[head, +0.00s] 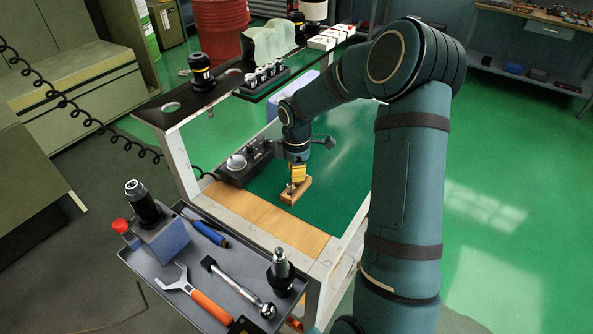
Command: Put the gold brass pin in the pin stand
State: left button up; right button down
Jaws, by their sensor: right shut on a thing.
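The pin stand appears to be a small wooden block (296,192) on the green surface of the cart's lower level. A small grey upright piece shows at its left part. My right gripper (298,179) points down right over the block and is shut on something. A gold-yellow patch shows at its fingers, but I cannot make out the brass pin apart from the gripper. I cannot tell whether the held thing touches the block. My left gripper is not in view.
A dark box with round fittings (232,176) stands just left of the block. The black upper shelf (185,98) carries tool holders and a rack of silver parts (264,75). A grey tray (190,262) with a wrench, a ratchet and holders is in front. Green surface right of the block is clear.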

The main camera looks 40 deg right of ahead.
jog(key=shift+f+b, duration=0.35)
jog(key=shift+f, duration=0.35)
dwell(0.4)
dwell(0.3)
jog(key=c, duration=1.1)
grip_release()
jog(key=shift+o, duration=0.2)
jog(key=shift+r, duration=0.1)
notch_tip(320, 180, up, 12)
jog(key=shift+f, duration=0.1)
